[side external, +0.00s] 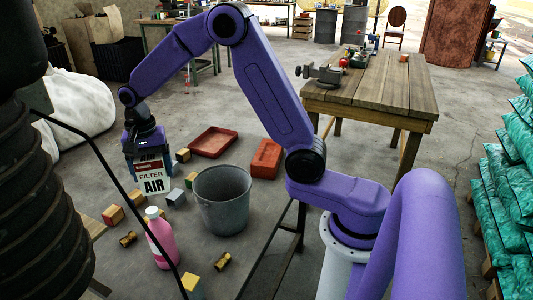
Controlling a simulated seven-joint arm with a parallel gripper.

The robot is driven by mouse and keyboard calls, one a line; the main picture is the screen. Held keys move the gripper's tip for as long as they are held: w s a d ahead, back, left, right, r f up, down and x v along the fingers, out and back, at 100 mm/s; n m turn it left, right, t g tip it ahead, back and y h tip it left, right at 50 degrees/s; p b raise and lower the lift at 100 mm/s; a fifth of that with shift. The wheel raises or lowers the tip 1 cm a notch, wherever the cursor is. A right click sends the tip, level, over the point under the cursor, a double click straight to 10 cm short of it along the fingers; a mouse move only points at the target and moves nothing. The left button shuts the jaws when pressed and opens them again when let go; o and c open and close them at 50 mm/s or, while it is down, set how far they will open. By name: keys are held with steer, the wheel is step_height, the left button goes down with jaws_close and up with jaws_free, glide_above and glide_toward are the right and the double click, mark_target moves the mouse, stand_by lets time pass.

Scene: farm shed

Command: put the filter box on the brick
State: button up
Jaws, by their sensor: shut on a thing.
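The filter box (152,180), white with red and dark bands and the words "FILTER AIR", hangs upright at the end of my arm on the left. My gripper (147,152) is above it and shut on its upper part; the fingertips are hard to make out against the box. I cannot tell how far the box is above the floor. The brick (266,158), orange-red, lies on the concrete floor to the right of the box, beyond the bucket. Nothing rests on the brick.
A grey metal bucket (222,200) stands between the box and the brick. A red tray (212,142) lies behind it. A pink bottle (161,240), small wooden blocks (113,215) and brass fittings (128,238) are on the near floor. A wooden table (385,85) stands at the back right.

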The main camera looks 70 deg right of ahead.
steer(key=s+d+f+m, duration=0.2)
steer(key=d, duration=1)
steer(key=s+d+f+m, duration=0.1)
steer(key=s+d+m, duration=0.1)
steer(key=d, duration=1)
steer(key=s+d+f+m, duration=0.3)
steer(key=s+d+m, duration=0.1)
steer(key=s+d, duration=1.1)
glide_above(265, 155)
step_height(265, 155, down, 10)
steer(key=shift+r, duration=0.1)
steer(key=shift+f, duration=1.55)
steer(key=shift+f, duration=0.15)
steer(key=o, duration=1.2)
